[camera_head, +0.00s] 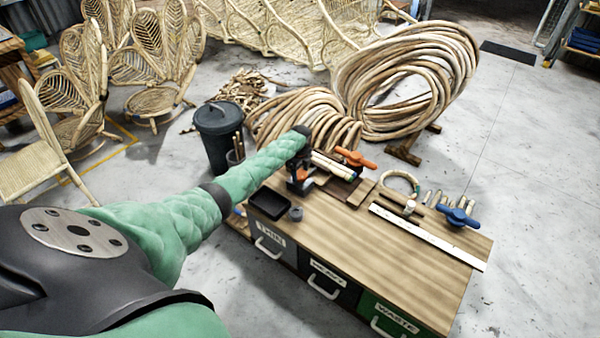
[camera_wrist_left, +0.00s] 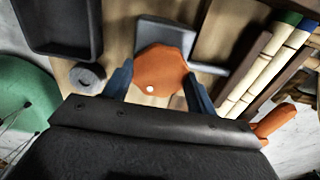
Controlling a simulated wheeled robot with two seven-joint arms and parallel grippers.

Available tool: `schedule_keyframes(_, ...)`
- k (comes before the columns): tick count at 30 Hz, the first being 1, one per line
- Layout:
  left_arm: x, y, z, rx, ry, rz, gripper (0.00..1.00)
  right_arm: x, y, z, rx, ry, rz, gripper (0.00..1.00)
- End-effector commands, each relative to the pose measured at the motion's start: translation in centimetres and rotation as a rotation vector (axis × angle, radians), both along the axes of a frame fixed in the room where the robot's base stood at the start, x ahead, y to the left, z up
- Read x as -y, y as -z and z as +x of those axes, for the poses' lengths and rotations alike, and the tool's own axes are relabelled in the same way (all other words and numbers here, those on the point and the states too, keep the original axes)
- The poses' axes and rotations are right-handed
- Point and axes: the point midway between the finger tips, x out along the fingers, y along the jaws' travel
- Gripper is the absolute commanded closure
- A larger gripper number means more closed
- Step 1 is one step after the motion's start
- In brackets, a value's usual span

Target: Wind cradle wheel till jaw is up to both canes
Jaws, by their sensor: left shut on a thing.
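The orange cradle wheel (camera_wrist_left: 162,72) sits between the two dark blue fingers of my left gripper (camera_wrist_left: 159,75) in the left wrist view, and the gripper is shut on it. In the head view my left gripper (camera_head: 300,158) reaches down over the cradle (camera_head: 299,186) at the bench's far left part, and a bit of orange shows there. Two pale canes (camera_wrist_left: 262,68) lie side by side at the right in the wrist view, with green and blue marks near their ends. A grey metal part (camera_wrist_left: 166,32) shows behind the wheel. Whether the jaw touches either cane cannot be told. My right gripper is not in view.
A black tray (camera_head: 268,203) and a small grey cup (camera_head: 295,214) stand near the cradle. An orange handle (camera_head: 356,157) is beside the canes.

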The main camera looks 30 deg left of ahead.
Motion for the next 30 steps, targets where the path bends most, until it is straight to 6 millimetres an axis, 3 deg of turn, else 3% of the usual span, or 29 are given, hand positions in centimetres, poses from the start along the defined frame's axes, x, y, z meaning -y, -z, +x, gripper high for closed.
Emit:
schedule_keyframes(3, 0.0, -0.1, 0.1, 0.002, 0.0, 0.0, 0.66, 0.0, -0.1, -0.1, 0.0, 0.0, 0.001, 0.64)
schedule_keyframes(4, 0.0, -0.1, 0.1, 0.002, 0.0, 0.0, 0.39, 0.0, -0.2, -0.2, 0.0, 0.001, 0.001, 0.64)
schedule_keyframes(7, 0.0, -0.1, 0.1, 0.002, 0.0, 0.0, 0.21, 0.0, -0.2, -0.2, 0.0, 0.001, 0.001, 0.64)
schedule_keyframes(18, 0.0, -0.6, 0.1, 0.002, -0.001, 0.001, 0.21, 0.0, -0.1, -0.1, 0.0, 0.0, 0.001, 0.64)
schedule_keyframes(30, 0.0, -6.1, 0.1, 0.003, 0.0, 0.001, 0.21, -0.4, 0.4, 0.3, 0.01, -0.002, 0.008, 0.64)
